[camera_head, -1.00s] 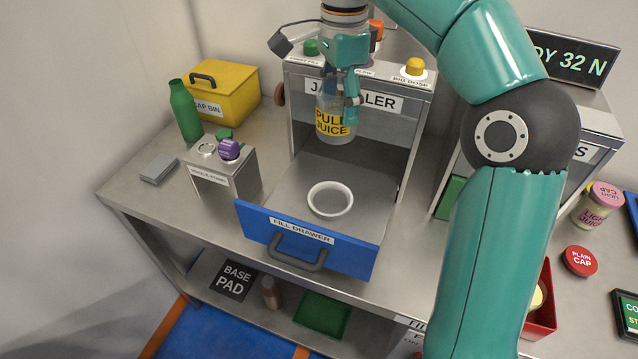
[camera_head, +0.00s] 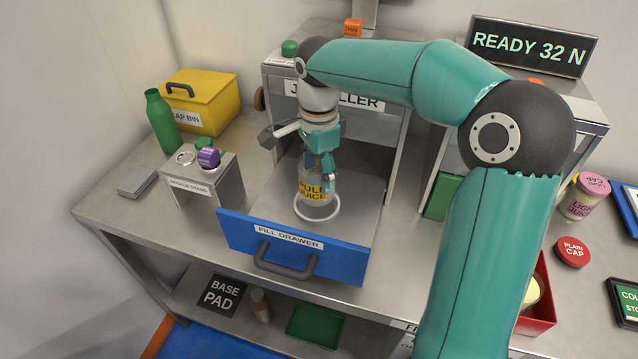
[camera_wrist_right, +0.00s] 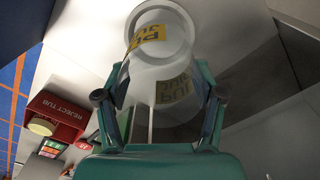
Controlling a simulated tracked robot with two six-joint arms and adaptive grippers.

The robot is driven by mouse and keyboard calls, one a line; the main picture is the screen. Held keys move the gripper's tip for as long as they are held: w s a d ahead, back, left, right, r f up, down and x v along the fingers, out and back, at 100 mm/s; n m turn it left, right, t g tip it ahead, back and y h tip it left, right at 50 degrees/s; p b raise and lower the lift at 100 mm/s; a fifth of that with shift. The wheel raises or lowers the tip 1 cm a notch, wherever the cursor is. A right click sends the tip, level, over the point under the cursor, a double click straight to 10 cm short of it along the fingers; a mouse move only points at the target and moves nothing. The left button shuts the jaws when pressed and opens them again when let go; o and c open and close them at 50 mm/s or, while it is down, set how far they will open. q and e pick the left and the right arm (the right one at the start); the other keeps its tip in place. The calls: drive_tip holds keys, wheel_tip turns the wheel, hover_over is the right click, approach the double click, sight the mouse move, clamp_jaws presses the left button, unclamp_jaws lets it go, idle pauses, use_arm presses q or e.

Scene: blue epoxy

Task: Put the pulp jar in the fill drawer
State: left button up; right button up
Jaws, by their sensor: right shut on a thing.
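The pulp jar (camera_head: 312,190) is a clear jar with a yellow PULP JUICE label. It is upright over the white ring (camera_head: 336,210) on the floor of the open fill drawer (camera_head: 345,260), which has a blue front and grey handle. The jar's base appears within or just above the ring; exact contact cannot be told. My right gripper (camera_head: 320,172) is shut on the jar from above. In the right wrist view the jar (camera_wrist_right: 165,75) sits between both fingers (camera_wrist_right: 160,105). My left gripper is not in view.
A nozzle stand (camera_head: 198,185) with a purple knob is left of the drawer. The grey juice filler cabinet (camera_head: 277,75) rises behind it. A green bottle (camera_head: 162,122) and yellow cap bin (camera_head: 205,95) stand at the back left. A red plain cap (camera_head: 573,252) lies at right.

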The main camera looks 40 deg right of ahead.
sight(319, 185)
drive_tip(key=shift+f, duration=1.85)
drive_tip(key=o, duration=1.1)
drive_tip(key=shift+f, duration=0.1)
drive_tip(key=shift+o, duration=0.2)
wheel_tip(319, 185, up, 12)
drive_tip(key=p, duration=0.1)
